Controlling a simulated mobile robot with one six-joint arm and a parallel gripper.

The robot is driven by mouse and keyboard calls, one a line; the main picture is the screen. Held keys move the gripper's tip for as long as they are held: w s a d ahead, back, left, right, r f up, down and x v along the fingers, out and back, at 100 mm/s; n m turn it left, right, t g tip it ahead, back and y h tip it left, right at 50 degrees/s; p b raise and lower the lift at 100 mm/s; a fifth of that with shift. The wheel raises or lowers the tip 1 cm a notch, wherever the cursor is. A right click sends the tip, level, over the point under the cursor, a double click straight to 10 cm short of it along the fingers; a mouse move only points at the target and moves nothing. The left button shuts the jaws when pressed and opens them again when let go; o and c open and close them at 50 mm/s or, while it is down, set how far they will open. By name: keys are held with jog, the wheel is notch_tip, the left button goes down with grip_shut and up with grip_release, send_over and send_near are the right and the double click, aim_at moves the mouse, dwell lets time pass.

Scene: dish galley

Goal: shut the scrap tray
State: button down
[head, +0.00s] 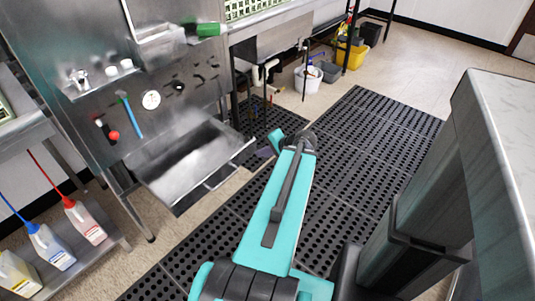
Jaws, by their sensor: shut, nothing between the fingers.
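The scrap tray (192,165) is a shallow steel drawer, pulled out from the lower front of the steel dish machine (160,62). Its inside looks empty, and a bar handle (222,174) runs along its front edge. My gripper (266,151) is at the end of my teal arm, just right of the tray's front right corner. It is shut and holds nothing. My wrist partly hides the fingers, and I cannot tell whether they touch the tray.
Black perforated mats (345,155) cover the floor before the tray. Bottles with red and blue tubes (85,222) stand on a low shelf at left. A white bucket (308,78) and a yellow mop bucket (350,57) stand at the back. A counter (510,120) rises at right.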

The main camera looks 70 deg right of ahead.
aim_at(244, 151)
jog(key=shift+w+d+f, duration=0.25)
jog(key=shift+w+f, duration=0.1)
jog(key=shift+w, duration=0.65)
jog(key=shift+w+d+f, duration=0.25)
jog(key=shift+w+f, duration=0.05)
jog(key=shift+w, duration=0.7)
jog(key=shift+w+d+f, duration=0.25)
jog(key=shift+w+f, duration=0.1)
jog(key=shift+w, duration=0.65)
